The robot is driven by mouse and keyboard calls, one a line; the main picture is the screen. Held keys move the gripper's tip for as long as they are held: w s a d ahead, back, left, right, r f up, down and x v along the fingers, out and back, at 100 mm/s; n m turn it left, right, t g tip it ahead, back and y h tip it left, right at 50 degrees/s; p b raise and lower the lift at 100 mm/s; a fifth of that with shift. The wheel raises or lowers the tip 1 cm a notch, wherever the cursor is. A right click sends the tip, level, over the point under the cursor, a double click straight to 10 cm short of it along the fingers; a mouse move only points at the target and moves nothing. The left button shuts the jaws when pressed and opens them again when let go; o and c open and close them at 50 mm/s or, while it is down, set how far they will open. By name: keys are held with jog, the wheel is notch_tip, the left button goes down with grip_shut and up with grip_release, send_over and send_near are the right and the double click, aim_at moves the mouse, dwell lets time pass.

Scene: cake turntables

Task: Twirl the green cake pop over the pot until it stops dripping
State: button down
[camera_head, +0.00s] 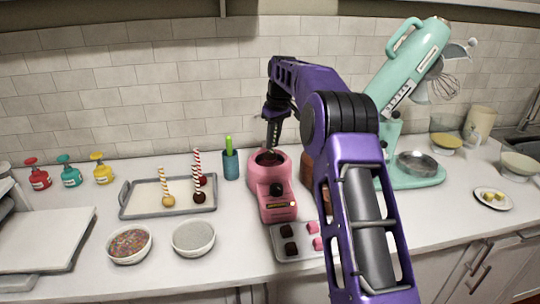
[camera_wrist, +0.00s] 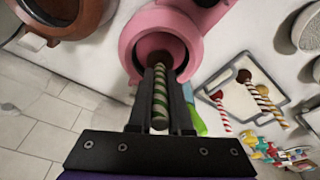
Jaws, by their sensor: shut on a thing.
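The pink pot (camera_head: 270,188) stands on the counter near the middle, with dark brown showing inside its round opening. In the wrist view the pot's rim (camera_wrist: 128,45) lies just ahead of the fingers. My gripper (camera_head: 271,140) is over the pot, pointing down, with its fingertips close above the opening. In the wrist view my gripper (camera_wrist: 160,72) is shut on the green-and-white striped stick of the green cake pop (camera_wrist: 160,100). The stick lies along the fingers and points toward the opening. The pop's head is hidden, so I cannot tell whether it touches the chocolate or drips.
Left of the pot stand a teal cup (camera_head: 231,164) and a tray (camera_head: 135,207) with several striped pops. Bowls of sprinkles (camera_head: 129,244) and pale grains (camera_head: 193,237) are in front. A candy tray (camera_head: 286,254) lies before the pot. A mint mixer (camera_head: 415,60) stands right.

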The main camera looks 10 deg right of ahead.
dwell(0.4)
jog(key=shift+r, duration=2.5)
